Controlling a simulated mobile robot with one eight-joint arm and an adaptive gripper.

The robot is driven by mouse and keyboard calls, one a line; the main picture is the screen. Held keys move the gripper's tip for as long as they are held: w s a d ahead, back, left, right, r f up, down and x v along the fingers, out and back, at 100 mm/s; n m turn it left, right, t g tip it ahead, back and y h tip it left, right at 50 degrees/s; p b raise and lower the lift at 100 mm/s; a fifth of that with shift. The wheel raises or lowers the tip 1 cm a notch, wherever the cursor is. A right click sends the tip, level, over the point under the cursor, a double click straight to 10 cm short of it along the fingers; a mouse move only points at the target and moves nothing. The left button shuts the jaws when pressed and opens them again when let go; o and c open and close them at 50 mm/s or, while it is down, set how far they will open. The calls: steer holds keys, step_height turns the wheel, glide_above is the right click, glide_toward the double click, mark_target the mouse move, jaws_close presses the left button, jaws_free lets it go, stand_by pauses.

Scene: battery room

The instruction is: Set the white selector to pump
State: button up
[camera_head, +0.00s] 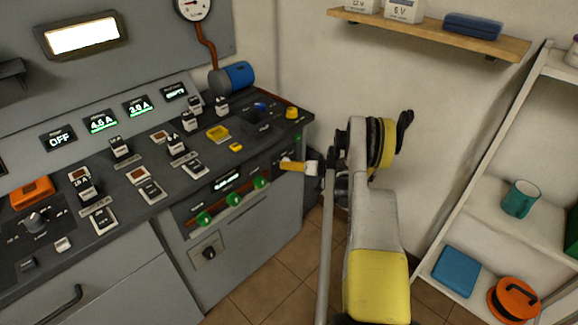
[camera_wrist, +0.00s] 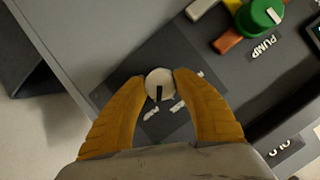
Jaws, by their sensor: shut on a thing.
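The white selector (camera_wrist: 159,82) is a small round white knob with a black mark, set on a dark panel plate in the wrist view. The black mark points toward the bottom of the picture. My gripper (camera_wrist: 159,79) has its two orange fingers shut on the knob, one tip on each side. Two small white labels lie just below the knob, too blurred to read. In the head view my gripper (camera_head: 292,165) is at the right end of the console front, and the selector is hidden there.
A green knob (camera_wrist: 262,17) with a PUMP label (camera_wrist: 264,46) is up and right in the wrist view. The grey console (camera_head: 135,180) carries several switches and green knobs (camera_head: 233,198). White shelves (camera_head: 480,235) stand right of my arm. Floor (camera_head: 270,285) shows between.

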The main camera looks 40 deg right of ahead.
steer(key=shift+w+m+y, duration=0.1)
steer(key=shift+m+y, duration=0.8)
steer(key=shift+m, duration=0.4)
steer(key=shift+c, duration=0.2)
steer(key=o, duration=1.2)
steer(key=shift+a, duration=0.1)
steer(key=v, duration=1.2)
steer(key=shift+f, duration=0.25)
